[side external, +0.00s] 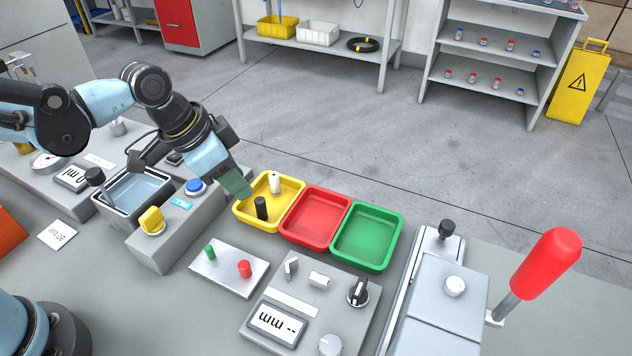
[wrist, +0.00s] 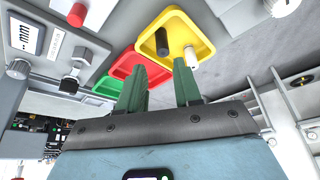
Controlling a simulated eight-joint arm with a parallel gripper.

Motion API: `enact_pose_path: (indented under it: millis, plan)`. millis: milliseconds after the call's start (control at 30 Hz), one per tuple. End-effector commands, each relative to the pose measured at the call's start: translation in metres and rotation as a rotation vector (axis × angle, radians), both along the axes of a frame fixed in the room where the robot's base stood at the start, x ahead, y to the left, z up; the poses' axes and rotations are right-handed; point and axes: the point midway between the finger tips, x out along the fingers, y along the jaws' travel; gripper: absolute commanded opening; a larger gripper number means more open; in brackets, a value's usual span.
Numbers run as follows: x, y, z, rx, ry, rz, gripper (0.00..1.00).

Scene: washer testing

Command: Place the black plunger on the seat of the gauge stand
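The black plunger (side external: 261,207) stands upright in the yellow tray (side external: 239,215), with a white plunger (side external: 274,182) beside it. In the wrist view the black plunger (wrist: 161,42) and the white one (wrist: 190,54) show beyond my fingertips. My gripper (side external: 240,186) hangs just left of the yellow tray. In the wrist view its green fingers (wrist: 160,65) are apart with nothing between them. A grey gauge unit (side external: 294,297) with an "mm" display (side external: 276,324) and small upright fittings stands at front centre; I cannot clearly tell which part is the seat.
Red (side external: 312,239) and green (side external: 364,262) trays, looking empty, adjoin the yellow one. A plate (side external: 225,279) with green and red pegs lies in front. A press with a red-handled lever (side external: 540,265) stands right. A water bath (side external: 132,191) and button box (side external: 165,249) are left.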

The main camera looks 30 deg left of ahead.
Motion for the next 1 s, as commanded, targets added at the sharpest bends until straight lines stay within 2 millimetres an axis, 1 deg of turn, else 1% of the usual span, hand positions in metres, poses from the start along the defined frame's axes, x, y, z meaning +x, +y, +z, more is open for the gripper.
enact_pose_path:
  millis: [133,467,800,1000]
  plan:
    - [0.005,-0.003,-0.013,-0.001,-0.001,0.001,0.34]
    - [0.01,-0.006,-0.026,0.0,0.0,0.001,0.34]
    - [0.024,-0.013,-0.057,0.001,-0.002,0.002,0.34]
    - [0.026,-0.014,-0.065,0.001,-0.002,0.002,0.34]
